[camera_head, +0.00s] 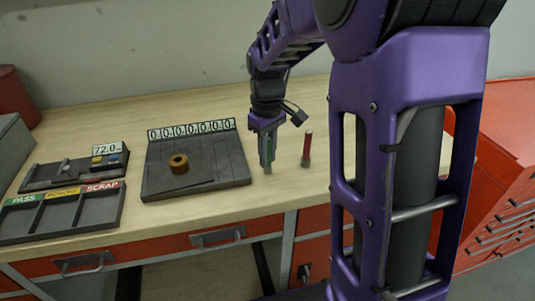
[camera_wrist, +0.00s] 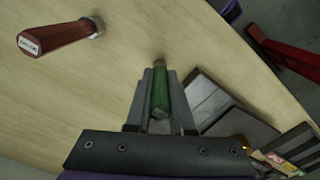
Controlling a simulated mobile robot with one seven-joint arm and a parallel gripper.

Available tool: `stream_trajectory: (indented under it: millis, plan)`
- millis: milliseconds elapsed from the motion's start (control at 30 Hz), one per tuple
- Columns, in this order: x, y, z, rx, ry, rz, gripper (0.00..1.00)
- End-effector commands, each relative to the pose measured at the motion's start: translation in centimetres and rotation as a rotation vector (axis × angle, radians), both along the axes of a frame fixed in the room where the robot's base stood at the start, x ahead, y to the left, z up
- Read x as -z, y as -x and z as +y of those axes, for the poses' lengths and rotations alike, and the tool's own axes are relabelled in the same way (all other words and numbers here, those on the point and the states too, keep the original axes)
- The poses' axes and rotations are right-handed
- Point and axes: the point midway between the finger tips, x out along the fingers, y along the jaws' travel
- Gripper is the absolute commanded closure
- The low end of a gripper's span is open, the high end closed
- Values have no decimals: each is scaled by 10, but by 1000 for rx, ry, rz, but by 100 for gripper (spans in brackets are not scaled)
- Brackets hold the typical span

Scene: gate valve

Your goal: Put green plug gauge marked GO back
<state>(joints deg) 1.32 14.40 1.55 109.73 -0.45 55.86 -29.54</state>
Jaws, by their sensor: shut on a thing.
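The green plug gauge (camera_wrist: 161,97) is between the two fingers of my gripper (camera_wrist: 158,90) in the wrist view, with its handle end toward the camera. In the head view my gripper (camera_head: 267,150) points down over the table, and only a strip of green shows between its fingers. A grey end shows below the fingertips at the wooden top; I cannot tell whether it touches. A red plug gauge (camera_head: 307,148) stands upright just right of my gripper. It also shows at the upper left of the wrist view (camera_wrist: 58,36), its label too small to read surely.
Left of my gripper, a dark plate (camera_head: 215,172) with a row of number dials carries a brass ring (camera_head: 179,164). Further left are a PASS/SCRAP tray (camera_head: 62,216) and a unit reading 72.0 (camera_head: 109,150). A red cabinet (camera_head: 505,170) stands at the right.

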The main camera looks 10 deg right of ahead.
Motion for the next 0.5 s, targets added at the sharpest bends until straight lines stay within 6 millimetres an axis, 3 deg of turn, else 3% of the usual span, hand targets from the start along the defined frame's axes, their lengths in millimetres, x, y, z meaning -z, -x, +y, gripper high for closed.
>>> stream_trajectory:
  millis: [167, 200, 333, 500]
  plan:
    - [4, 0, 0, 0, 0, 0, 100]
    - [3, 0, 0, 0, 0, 0, 72]
    - [3, 0, 0, 0, 0, 0, 49]
    - [3, 0, 0, 0, 0, 0, 49]
